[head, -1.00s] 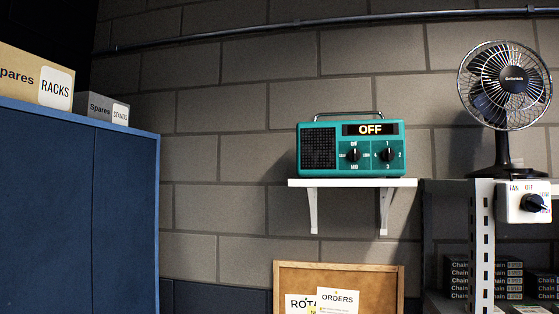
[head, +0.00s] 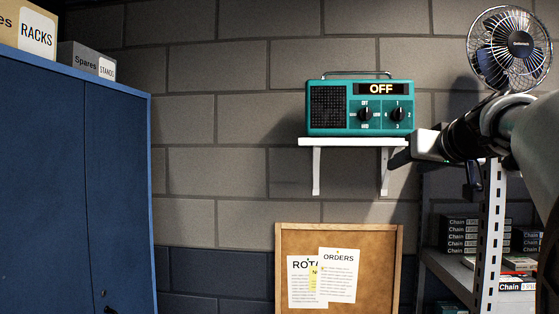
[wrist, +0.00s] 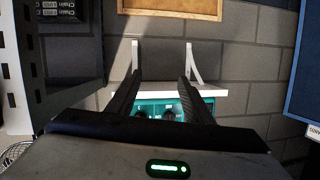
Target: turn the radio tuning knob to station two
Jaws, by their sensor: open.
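The teal radio (head: 326,107) stands on a white wall shelf (head: 345,142) in the head view. Its display (head: 381,89) reads OFF. The right-hand knob (head: 397,115), marked with numbers 1 to 4, is the tuning knob; its pointer looks to be up at 1, though it is small. The left-hand knob (head: 364,115) has OFF above it. My gripper (head: 405,153) is at the shelf's right end, below and right of the tuning knob. In the wrist view, upside down, my gripper (wrist: 159,77) is open and empty, with part of the radio (wrist: 187,106) showing between and beyond its fingers.
A metal rack (head: 490,235) with boxed chains stands at the right, with a fan (head: 508,47) above it. A cork board (head: 372,285) with papers hangs below the shelf. A blue cabinet (head: 75,165) stands at the left. The wall left of the radio is clear.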

